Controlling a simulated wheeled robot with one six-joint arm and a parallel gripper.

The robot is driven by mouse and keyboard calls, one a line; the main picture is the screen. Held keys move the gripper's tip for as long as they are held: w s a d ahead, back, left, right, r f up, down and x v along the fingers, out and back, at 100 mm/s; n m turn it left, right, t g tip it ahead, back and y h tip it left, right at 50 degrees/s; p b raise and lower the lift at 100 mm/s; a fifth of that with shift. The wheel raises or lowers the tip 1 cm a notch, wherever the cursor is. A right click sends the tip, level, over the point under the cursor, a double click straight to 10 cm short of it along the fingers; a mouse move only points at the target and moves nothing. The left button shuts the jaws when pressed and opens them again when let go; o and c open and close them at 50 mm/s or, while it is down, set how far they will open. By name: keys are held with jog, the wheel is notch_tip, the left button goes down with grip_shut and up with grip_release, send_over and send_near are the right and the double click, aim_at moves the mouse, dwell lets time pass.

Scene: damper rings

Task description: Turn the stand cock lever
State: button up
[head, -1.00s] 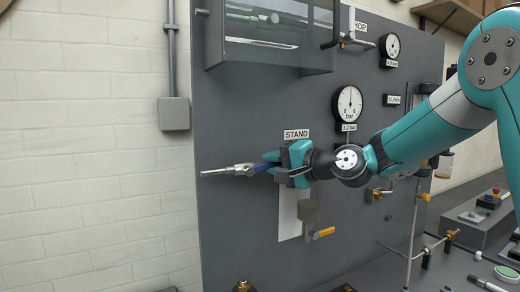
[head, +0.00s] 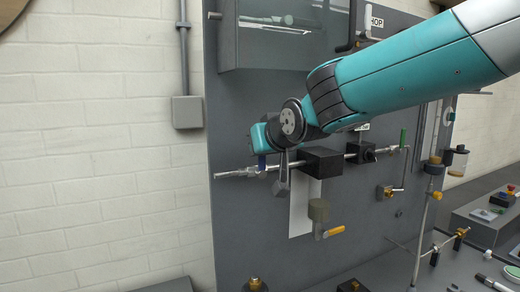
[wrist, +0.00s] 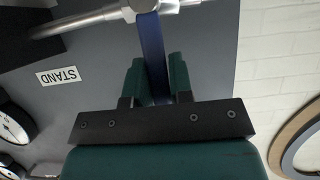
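The stand cock (head: 256,170) sits at the left end of a thin metal pipe on the grey panel. Its blue lever (head: 262,162) now stands across the pipe, mostly hidden behind my gripper (head: 262,150) in the head view. In the wrist view the lever (wrist: 154,50) runs from the silver cock body (wrist: 150,5) down between the two green fingers of my gripper (wrist: 156,72). The fingers lie close against both sides of the lever and look shut on it.
The STAND label (wrist: 58,76) lies beside the pipe in the wrist view. A black block (head: 322,162) sits on the pipe. A glass-fronted tank (head: 280,40) is above. White brick wall (head: 110,190) is at left.

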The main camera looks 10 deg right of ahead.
jog(key=o, duration=0.4)
jog(key=shift+d, duration=0.1)
jog(key=shift+s, duration=0.15)
jog(key=shift+v, duration=0.85)
jog(key=v, duration=0.6)
jog(key=shift+d+b, duration=0.1)
jog(key=shift+b, duration=0.2)
